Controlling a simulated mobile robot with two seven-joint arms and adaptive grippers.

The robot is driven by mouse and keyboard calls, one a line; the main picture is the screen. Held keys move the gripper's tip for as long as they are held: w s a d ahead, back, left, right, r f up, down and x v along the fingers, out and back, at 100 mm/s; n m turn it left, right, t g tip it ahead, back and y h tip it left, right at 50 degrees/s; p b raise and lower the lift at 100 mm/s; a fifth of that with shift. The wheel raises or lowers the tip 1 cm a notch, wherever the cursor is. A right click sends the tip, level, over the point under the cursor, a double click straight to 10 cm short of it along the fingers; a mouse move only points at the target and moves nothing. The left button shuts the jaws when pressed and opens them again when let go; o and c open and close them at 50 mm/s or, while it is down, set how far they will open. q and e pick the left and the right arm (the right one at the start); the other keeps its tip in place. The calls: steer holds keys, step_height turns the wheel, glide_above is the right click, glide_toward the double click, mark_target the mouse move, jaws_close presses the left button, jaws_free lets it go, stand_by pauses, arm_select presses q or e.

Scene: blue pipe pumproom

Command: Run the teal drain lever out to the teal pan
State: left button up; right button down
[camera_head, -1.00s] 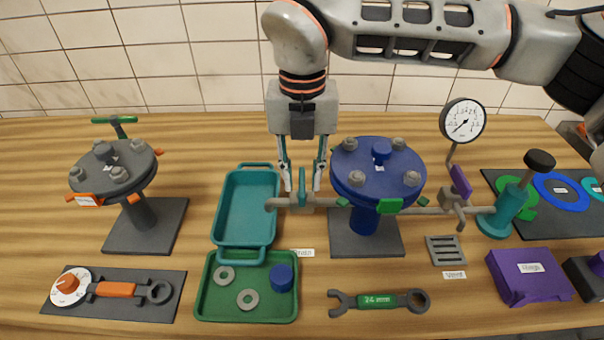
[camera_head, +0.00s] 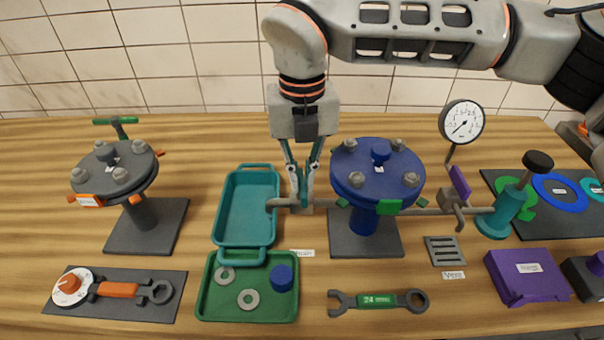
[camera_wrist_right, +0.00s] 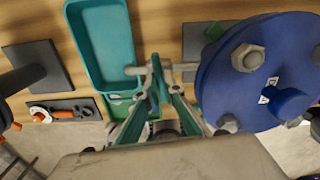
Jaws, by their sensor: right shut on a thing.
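The teal pan (camera_head: 248,207) stands on the bench left of the blue flanged vessel (camera_head: 375,178) and is empty. A grey drain pipe (camera_head: 284,203) runs from the vessel, its open end at the pan's right rim. My right gripper (camera_head: 302,196) points down over this pipe, shut on the teal drain lever. The fingers hide most of the lever. In the right wrist view the fingers (camera_wrist_right: 156,86) meet at the pipe, beside the teal pan (camera_wrist_right: 101,45). My left gripper is not in view.
A green tray (camera_head: 247,309) with washers and a blue cap sits in front of the pan. A grey flanged stand (camera_head: 114,170) is at left. A gauge (camera_head: 462,122), a purple vent lever (camera_head: 460,184) and a teal hand pump (camera_head: 507,208) are at right.

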steer(key=n+p, duration=0.1)
steer(key=n, duration=0.3)
steer(key=shift+r, duration=0.15)
steer(key=n+p, duration=0.1)
steer(key=n, duration=0.4)
steer(key=shift+n+p, duration=0.3)
steer(key=shift+n, duration=0.1)
steer(key=n+p, duration=0.1)
steer(key=n, duration=0.2)
steer(key=shift+n, duration=0.3)
steer(key=shift+n+p, duration=0.35)
steer(key=shift+n, duration=1.25)
steer(key=c, duration=2.2)
jaws_free()
steer(key=shift+o, duration=0.2)
